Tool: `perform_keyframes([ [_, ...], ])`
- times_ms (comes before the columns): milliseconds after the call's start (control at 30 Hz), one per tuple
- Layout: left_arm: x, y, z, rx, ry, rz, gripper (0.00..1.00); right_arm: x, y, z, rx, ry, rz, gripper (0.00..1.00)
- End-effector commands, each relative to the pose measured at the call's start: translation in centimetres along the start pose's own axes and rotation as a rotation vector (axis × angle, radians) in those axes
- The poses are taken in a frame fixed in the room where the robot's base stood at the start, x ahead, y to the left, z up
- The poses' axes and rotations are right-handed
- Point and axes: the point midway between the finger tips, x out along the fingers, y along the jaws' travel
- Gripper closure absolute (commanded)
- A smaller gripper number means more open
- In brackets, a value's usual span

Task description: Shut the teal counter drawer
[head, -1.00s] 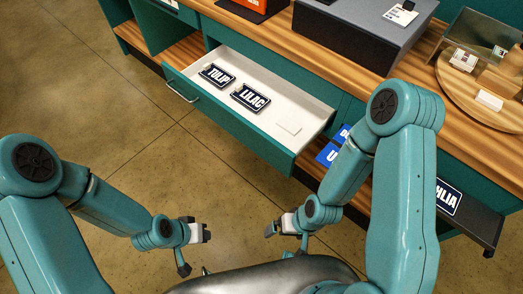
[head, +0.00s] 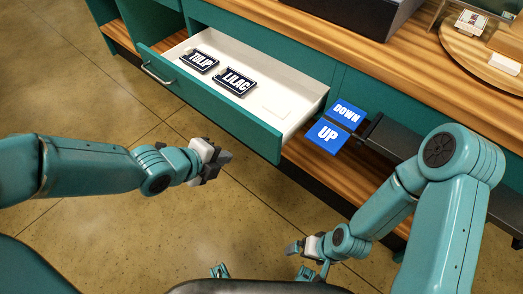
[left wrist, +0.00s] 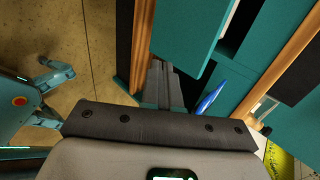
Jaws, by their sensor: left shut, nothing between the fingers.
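The teal counter drawer (head: 215,107) stands pulled out from the counter, its white inside showing. Its front has a metal bar handle (head: 158,74) near the left end. In the drawer lie a dark TULIP plate (head: 199,61), a dark LILAC plate (head: 234,82) and a pale flat piece (head: 276,105). My left gripper (head: 217,162) is shut and empty, in front of the drawer front and apart from it in the head view. Its closed fingers (left wrist: 162,84) also show in the left wrist view, beside a teal panel. My right gripper (head: 296,249) is low, away from the drawer; its jaws are unclear.
Blue DOWN (head: 347,113) and UP (head: 327,135) signs sit right of the drawer. A dark tray-like ledge (head: 398,139) juts out behind my right arm. The wooden countertop (head: 330,45) runs above. Floor (head: 90,100) in front of the drawer is open.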

Motion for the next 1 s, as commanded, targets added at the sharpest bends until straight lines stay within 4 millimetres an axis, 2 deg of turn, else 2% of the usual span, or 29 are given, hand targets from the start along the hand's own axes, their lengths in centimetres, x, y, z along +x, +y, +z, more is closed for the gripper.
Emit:
perform_keyframes([
  [167, 1.7, 0.4, 0.3, 0.01, -0.005, -0.002, 1.0, 1.2, 0.4, 0.0, -0.001, 0.0, 0.0, 0.0],
  [333, 5.2, 0.7, 0.4, 0.006, -0.006, 0.0, 1.0, 2.9, 1.1, -0.1, 0.0, 0.0, 0.0, 0.0],
  [567, 10.0, 0.4, 0.3, 0.006, -0.005, 0.0, 1.0, 4.1, 1.5, -0.1, 0.0, 0.0, 0.0, 0.0],
  [733, 11.6, -1.7, 0.2, 0.006, -0.005, -0.001, 1.0, 3.5, 1.2, -0.1, 0.0, 0.0, 0.0, 0.0],
  [1000, 12.7, -2.7, 0.1, 0.006, -0.005, -0.001, 1.0, 3.4, 1.2, -0.1, 0.0, 0.0, 0.0, 0.0],
])
